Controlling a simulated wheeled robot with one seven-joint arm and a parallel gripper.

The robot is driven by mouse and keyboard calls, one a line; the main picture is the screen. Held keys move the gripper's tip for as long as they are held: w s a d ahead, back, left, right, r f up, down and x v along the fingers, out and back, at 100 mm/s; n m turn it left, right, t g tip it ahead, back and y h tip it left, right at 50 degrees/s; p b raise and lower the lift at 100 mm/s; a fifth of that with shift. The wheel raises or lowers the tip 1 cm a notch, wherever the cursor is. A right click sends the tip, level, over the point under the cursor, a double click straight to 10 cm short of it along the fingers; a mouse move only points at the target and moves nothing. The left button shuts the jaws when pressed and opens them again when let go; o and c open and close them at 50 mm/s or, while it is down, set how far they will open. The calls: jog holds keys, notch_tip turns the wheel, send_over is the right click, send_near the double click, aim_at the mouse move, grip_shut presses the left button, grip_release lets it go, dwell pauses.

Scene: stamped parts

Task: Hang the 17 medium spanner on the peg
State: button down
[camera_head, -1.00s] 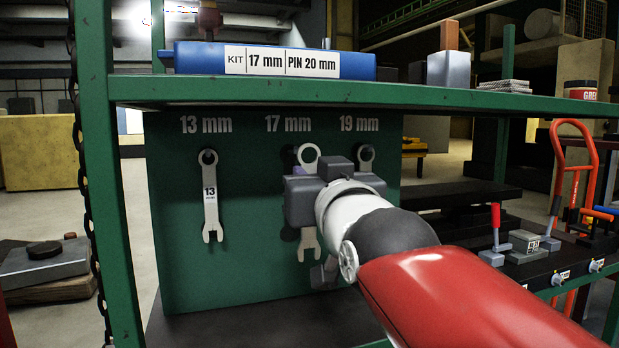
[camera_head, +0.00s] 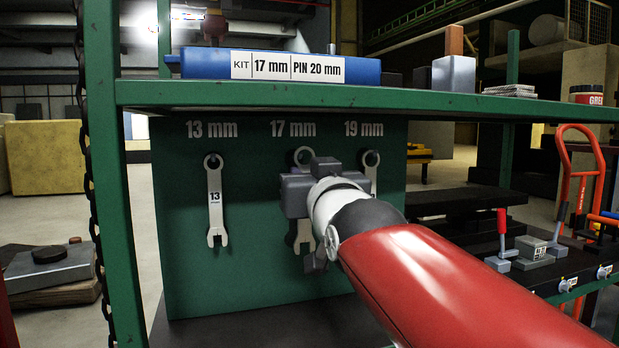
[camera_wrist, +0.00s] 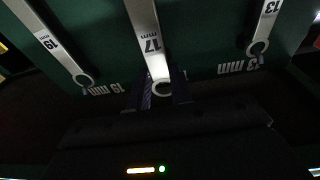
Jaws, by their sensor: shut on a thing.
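The 17 spanner is pale grey metal.
The 13 spanner (camera_head: 215,205) hangs on its peg at left. The 19 spanner (camera_head: 371,160) hangs at right, close to my gripper and partly hidden by it. A green shelf (camera_head: 350,98) with a blue kit box (camera_head: 200,65) runs above the board. A green post (camera_head: 105,200) stands at left.

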jog(key=shift+w+a+f+b, duration=0.15)
jog(key=shift+w+a, duration=0.05)
jog(key=shift+w, duration=0.45)
jog(key=shift+w+a+f+b, duration=0.15)
jog(key=shift+w+b, duration=0.05)
jog(key=shift+w, duration=0.4)
jog(key=shift+w+a+f+b, duration=0.15)
jog(key=shift+w+a, duration=0.05)
jog(key=shift+w, duration=0.45)
jog(key=c, duration=1.2)
grip_release()
jog(key=shift+o, duration=0.2)
